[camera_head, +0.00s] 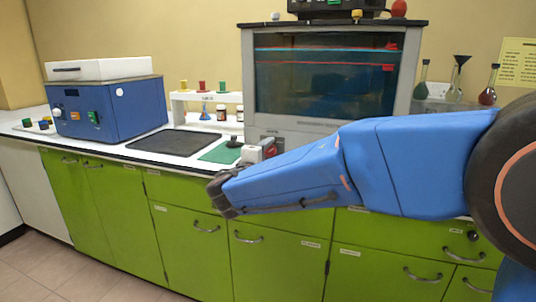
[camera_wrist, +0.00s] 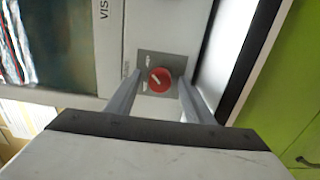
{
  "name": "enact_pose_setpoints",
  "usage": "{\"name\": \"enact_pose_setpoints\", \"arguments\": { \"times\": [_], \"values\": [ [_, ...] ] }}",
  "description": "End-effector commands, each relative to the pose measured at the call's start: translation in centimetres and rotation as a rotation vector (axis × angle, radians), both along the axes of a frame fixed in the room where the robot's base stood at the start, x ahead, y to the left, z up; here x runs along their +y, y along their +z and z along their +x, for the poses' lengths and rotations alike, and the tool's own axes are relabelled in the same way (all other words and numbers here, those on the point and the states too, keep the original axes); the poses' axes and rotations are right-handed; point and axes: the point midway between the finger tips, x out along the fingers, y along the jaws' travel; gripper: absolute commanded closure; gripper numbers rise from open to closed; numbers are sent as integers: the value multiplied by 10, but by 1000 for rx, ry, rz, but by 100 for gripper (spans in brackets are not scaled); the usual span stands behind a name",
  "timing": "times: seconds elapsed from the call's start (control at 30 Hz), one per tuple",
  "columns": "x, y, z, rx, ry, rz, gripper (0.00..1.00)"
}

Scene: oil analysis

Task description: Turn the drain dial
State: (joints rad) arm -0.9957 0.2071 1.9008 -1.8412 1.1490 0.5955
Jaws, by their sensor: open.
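The drain dial is a round red knob with a white pointer mark (camera_wrist: 159,80), set on a grey plate (camera_wrist: 174,62) on the pale front of the bath machine. In the wrist view my gripper (camera_wrist: 160,77) is open, with one finger on each side of the dial. I cannot tell whether the fingers touch it. In the head view my blue arm reaches across to the machine's lower front, and the pale gripper body (camera_head: 252,154) shows just above the forearm. A small red patch shows beside it; the dial is not clear there.
The machine (camera_head: 248,75) has a dark glass window (camera_head: 325,85). A green mat (camera_head: 220,153), a black mat (camera_head: 175,142), a blue instrument (camera_head: 110,105) and a white rack (camera_head: 180,97) stand left on the bench. Flasks (camera_head: 421,82) stand right. Green cabinets (camera_head: 190,228) lie below.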

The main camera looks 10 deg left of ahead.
Motion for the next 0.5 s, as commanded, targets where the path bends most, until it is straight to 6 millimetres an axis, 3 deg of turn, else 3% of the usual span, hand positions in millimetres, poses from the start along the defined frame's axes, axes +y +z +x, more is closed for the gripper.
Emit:
{"name": "enact_pose_setpoints", "arguments": {
  "times": [0.23, 0.4, 0.5],
  "values": [
    [0, 0, 0, 0, 0, 0, 52],
    [0, 0, 0, 0, 0, 0, 93],
    [0, 0, 0, 0, 0, -1, 93]
  ]
}}
